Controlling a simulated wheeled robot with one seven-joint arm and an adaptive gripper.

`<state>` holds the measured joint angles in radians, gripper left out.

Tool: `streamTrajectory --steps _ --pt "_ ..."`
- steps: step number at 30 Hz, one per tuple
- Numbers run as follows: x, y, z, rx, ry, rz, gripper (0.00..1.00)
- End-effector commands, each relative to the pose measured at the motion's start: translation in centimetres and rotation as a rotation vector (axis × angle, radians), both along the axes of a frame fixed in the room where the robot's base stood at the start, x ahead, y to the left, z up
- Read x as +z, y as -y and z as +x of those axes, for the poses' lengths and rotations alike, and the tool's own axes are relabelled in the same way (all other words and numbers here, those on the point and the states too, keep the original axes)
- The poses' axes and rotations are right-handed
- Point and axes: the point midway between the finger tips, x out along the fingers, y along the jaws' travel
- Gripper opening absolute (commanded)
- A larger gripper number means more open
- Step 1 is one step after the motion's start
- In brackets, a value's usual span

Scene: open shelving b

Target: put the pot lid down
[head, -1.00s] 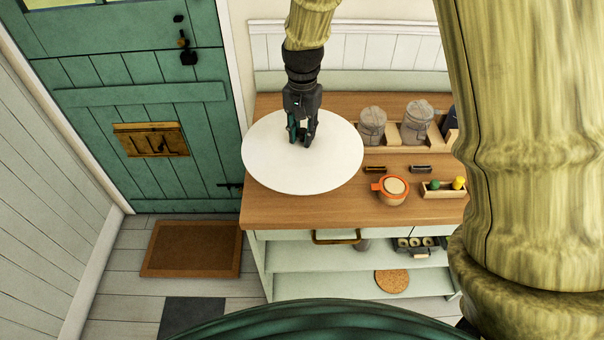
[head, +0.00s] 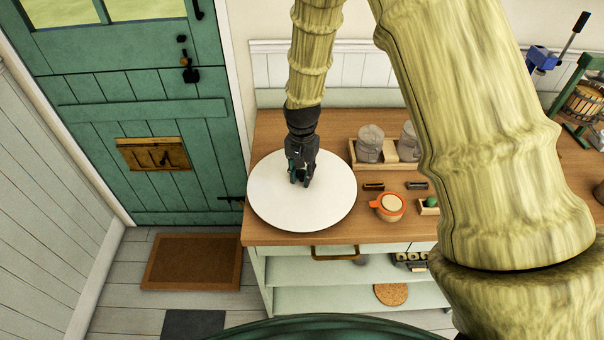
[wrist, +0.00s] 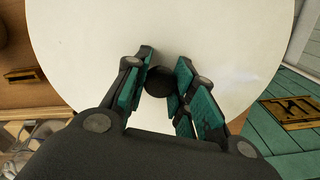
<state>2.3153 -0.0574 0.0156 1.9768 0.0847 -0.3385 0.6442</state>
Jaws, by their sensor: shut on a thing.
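The pot lid (head: 272,197) is a large, flat white disc with a small dark knob (wrist: 159,81) at its middle. It is over the left end of the wooden counter top (head: 265,130); whether it touches the wood I cannot tell. My gripper (head: 301,182) comes down from above onto the lid's centre. In the wrist view its teal-padded fingers are on both sides of the knob, shut on it. The lid fills much of the wrist view (wrist: 90,40) and hides the counter beneath it.
A small box (head: 425,209) holds a green item. A drawer handle (head: 335,252) is in front. The green door (head: 130,90) is at left.

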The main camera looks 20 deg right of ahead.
Motion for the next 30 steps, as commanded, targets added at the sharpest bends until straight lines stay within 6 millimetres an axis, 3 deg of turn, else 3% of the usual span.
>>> streamTrajectory --steps 17,18,21,30 --pt "-1.3 0.0 0.0 0.0 0.0 0.0 0.0" --pt "-1.4 0.0 0.0 0.0 0.0 0.0 0.29" --pt "-1.3 0.0 0.0 0.0 0.0 0.0 0.47" --pt "-1.3 0.0 0.0 0.0 0.0 0.0 0.47"
